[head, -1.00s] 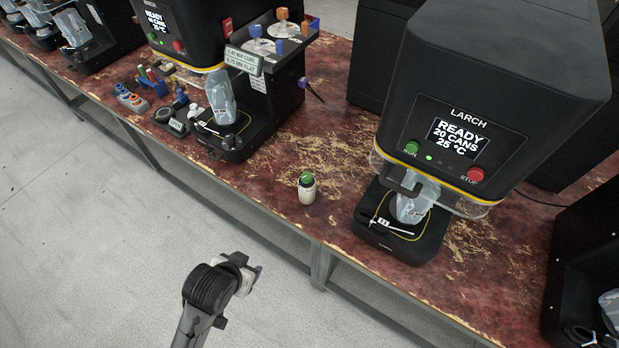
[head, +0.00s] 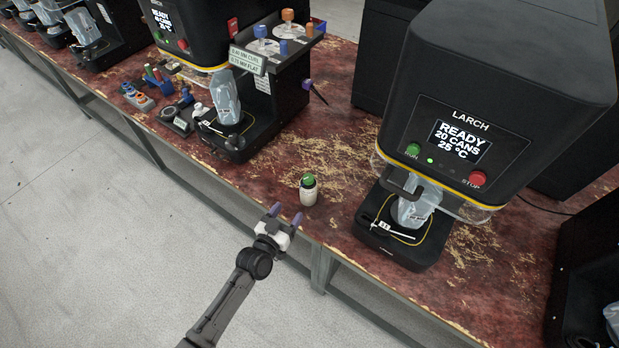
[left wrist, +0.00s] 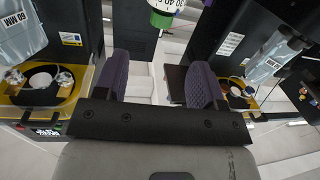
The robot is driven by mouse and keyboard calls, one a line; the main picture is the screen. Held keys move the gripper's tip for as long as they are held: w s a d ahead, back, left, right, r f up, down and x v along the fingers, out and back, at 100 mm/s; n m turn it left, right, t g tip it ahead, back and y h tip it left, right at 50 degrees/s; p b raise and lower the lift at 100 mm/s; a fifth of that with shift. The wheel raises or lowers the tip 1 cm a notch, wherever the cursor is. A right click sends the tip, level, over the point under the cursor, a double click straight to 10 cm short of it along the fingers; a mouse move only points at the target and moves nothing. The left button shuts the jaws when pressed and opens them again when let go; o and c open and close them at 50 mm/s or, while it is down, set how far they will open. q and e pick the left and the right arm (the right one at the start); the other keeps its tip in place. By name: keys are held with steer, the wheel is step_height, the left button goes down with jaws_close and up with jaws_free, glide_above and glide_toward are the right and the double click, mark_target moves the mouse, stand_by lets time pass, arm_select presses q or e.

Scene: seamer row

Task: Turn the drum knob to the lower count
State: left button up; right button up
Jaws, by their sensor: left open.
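A small white cylinder with a green top (head: 308,189) stands upright on the bench near its front edge, left of the LARCH machine. In the left wrist view, a green and white drum (left wrist: 163,10) with dark numbers, including 30 and 40, is cut off by the top edge; it looks like the same item. Its set count is not readable. My left gripper (head: 284,213) is open and empty, its purple fingertips pointing toward the cylinder, just short of it at the bench edge. In the left wrist view both fingers (left wrist: 158,82) are apart. My right gripper is not in view.
The LARCH machine (head: 505,75) stands to the right; its screen reads READY, 20 CANS, 25 °C. A second machine with a knob-topped stand (head: 288,70) is to the left. The worn red bench (head: 335,150) is clear around the cylinder.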

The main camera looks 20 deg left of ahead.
mark_target(306, 183)
arm_select(q)
steer(key=w+b, duration=0.1)
steer(key=w, duration=0.3)
steer(key=w+d+b, duration=0.1)
steer(key=w, duration=0.3)
steer(key=w+b, duration=0.1)
steer(key=w, duration=0.3)
steer(key=shift+w+d+r, duration=0.3)
steer(key=shift+w, duration=0.6)
steer(key=shift+c, duration=0.2)
steer(key=c, duration=0.9)
steer(key=shift+m+b, duration=0.3)
